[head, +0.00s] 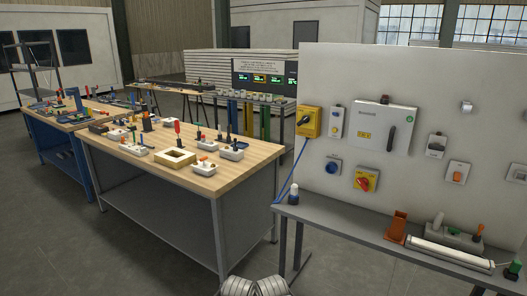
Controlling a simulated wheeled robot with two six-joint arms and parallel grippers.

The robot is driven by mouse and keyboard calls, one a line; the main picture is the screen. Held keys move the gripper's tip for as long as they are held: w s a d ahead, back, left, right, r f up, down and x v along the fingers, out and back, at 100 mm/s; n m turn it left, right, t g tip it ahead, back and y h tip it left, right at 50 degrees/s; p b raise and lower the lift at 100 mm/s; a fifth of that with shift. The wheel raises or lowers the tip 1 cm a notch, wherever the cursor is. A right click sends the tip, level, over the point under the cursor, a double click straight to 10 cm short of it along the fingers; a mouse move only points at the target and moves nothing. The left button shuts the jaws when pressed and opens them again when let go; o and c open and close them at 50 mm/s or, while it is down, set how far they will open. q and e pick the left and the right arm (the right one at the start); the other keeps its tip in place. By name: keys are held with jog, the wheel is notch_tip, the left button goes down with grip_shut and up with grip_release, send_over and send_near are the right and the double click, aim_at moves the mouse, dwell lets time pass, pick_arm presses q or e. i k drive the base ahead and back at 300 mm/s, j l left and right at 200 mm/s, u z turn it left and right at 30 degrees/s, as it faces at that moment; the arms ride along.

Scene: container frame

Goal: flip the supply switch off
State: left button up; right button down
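A white wall panel (410,65) at the right carries several switches; I cannot read a label that names the supply switch. A yellow box (309,121) with a black rotary knob is at its left edge. A large light-grey box (372,129) has a dark upright handle (391,138) on its right side. Below is a yellow switch (367,179) with a red rotary knob. Neither gripper is clearly in view.
A grey shelf (345,222) below the panel holds an orange holder (396,228), a long white tube (447,253) and small parts. A wooden-topped workbench (215,180) with small devices stands left of it. The floor between them is mostly clear.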

aim_at(305, 120)
jog(key=i+u, duration=0.1)
jog(key=i, duration=0.45)
jog(key=i+l+u, duration=0.15)
jog(key=i, duration=0.35)
jog(key=i+l+u, duration=0.1)
jog(key=i, duration=0.45)
jog(key=i+l+u, duration=0.1)
jog(key=i, duration=0.4)
jog(key=l, duration=0.1)
